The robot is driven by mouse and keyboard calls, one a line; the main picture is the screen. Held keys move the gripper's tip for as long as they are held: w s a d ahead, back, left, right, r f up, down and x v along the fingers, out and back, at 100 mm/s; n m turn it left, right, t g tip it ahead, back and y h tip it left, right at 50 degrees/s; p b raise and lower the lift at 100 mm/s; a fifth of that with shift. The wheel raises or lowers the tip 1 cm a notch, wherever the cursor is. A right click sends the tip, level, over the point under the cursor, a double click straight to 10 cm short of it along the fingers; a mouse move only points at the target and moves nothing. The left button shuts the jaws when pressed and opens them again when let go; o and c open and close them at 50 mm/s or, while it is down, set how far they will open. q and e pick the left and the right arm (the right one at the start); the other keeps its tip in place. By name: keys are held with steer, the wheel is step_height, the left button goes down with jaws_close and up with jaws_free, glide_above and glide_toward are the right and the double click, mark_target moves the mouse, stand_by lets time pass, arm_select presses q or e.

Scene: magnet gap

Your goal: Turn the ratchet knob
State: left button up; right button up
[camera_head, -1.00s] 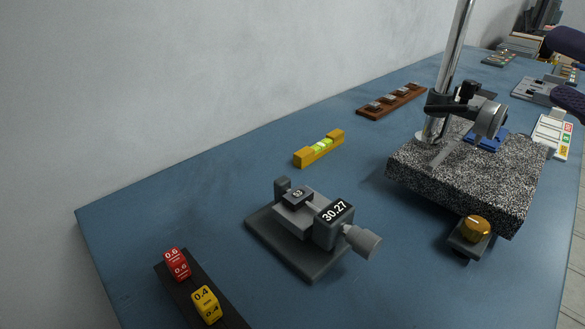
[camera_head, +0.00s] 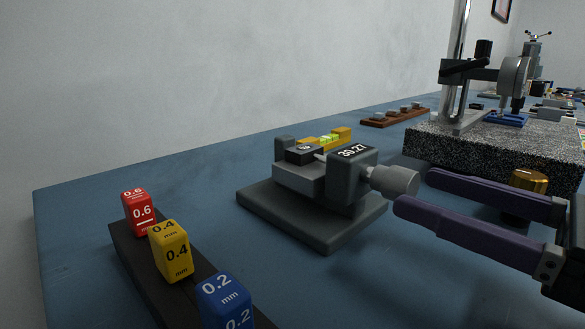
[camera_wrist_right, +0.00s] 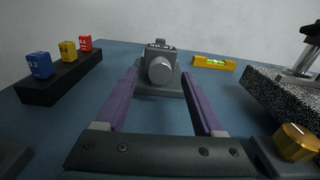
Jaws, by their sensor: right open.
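The grey ratchet knob (camera_head: 398,180) sticks out from the right end of the dark grey micrometer stand (camera_head: 300,217), whose display reads 30.27. In the right wrist view the round knob end (camera_wrist_right: 160,71) faces me, centred between my fingers. My right gripper (camera_head: 413,188) is open, its two purple fingers pointing at the knob. The fingertips are close to the knob's free end; whether they overlap it is hard to tell. The right gripper also shows in the wrist view (camera_wrist_right: 160,77), with nothing clamped. My left gripper is out of view.
A dark rack (camera_head: 130,245) holds red, yellow and blue blocks at front left. A yellow level (camera_head: 342,134) lies behind the stand.

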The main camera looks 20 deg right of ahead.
mark_target(413, 188)
steer(key=shift+p+x, duration=0.45)
steer(key=shift+x, duration=1.8)
jaws_close()
